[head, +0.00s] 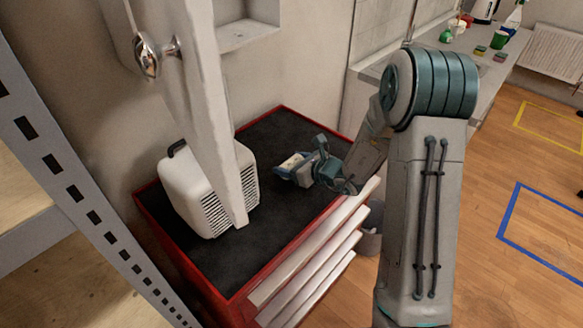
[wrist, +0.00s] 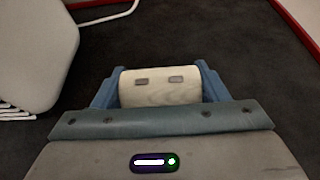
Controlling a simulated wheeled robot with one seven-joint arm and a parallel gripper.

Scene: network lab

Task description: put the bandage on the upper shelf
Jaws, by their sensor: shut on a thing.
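The bandage is a cream roll with two small metal clips, seen in the wrist view (wrist: 160,88) between the blue fingers of my gripper (wrist: 160,92). In the head view the bandage (head: 291,161) is a small pale patch at my gripper (head: 292,170), over the black top of a red tool cabinet (head: 280,225). My gripper is shut on the bandage. I cannot tell whether the roll touches the cabinet top. A metal rack (head: 75,175) with wooden shelf boards (head: 35,165) stands at the left. Which board is the upper shelf is unclear.
A white heater-like box (head: 190,185) with a black handle stands left of my gripper on the cabinet. An open wall-cabinet door (head: 205,110) with a knob hangs in front of it. A counter (head: 480,60) holds several items at the back right.

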